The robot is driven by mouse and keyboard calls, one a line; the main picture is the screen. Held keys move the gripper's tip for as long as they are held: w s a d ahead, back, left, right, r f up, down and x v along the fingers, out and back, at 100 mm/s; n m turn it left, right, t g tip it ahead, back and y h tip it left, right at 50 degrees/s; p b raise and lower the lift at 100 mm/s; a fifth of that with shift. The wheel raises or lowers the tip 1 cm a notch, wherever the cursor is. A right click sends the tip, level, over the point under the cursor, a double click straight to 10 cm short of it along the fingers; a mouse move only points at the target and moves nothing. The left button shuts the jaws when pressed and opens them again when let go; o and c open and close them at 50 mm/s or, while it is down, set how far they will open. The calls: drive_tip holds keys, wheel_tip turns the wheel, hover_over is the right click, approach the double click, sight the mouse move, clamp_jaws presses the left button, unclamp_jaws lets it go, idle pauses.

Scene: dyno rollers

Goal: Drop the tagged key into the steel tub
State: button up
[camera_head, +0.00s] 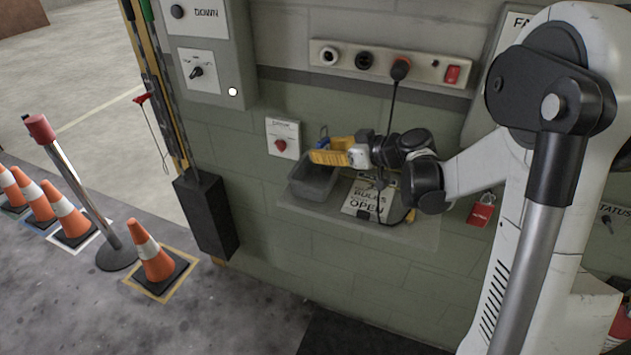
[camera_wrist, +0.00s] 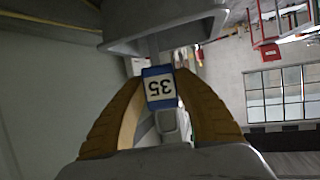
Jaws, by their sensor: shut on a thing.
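My gripper (camera_head: 318,154) has yellow fingers and points left, at the height of the shelf tub and a little above it in the head view. It is shut on the tagged key, whose blue-edged white tag (camera_wrist: 160,88) reads 35 between the fingers in the wrist view. A small blue part of it (camera_head: 322,131) shows at the fingertips in the head view; the key's metal is hard to make out. The grey steel tub (camera_head: 313,186) stands on the shelf at its left end, below the fingers. A grey tub-like rim (camera_wrist: 165,33) also shows beyond the fingertips in the wrist view.
The wall shelf (camera_head: 408,232) also holds a sign board (camera_head: 362,200) right of the tub. A black cable (camera_head: 391,110) hangs from the socket strip (camera_head: 388,66) behind my wrist.

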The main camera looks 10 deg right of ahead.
drive_tip(key=o, duration=1.2)
drive_tip(key=shift+c, duration=0.2)
drive_tip(key=shift+r, duration=0.1)
drive_tip(key=v, duration=1.2)
